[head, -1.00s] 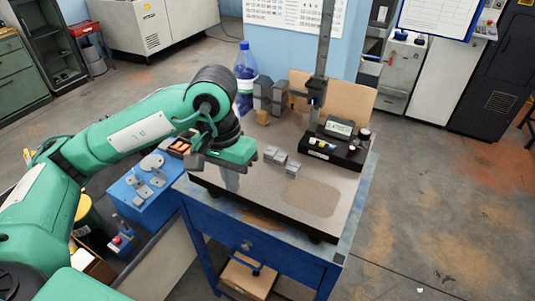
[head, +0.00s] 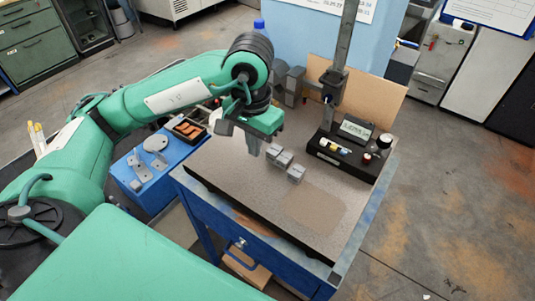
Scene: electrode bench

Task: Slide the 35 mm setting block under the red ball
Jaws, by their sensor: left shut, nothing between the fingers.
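Several small grey blocks sit in a short row on the speckled stone plate, one in the middle (head: 284,159) and one at the near right end (head: 296,175). I cannot read any size on them, so I cannot tell which is the 35 mm setting block. My left gripper (head: 253,148) points down just left of the row, shut and empty; I cannot tell whether it touches the nearest block. My right gripper is out of view.
The stone plate (head: 235,180) lies on a blue bench (head: 215,205). A black instrument (head: 345,152) with a display and upright column (head: 346,45) stands at its back right. A blue box (head: 130,172) with metal parts is at left. The plate's front right is clear.

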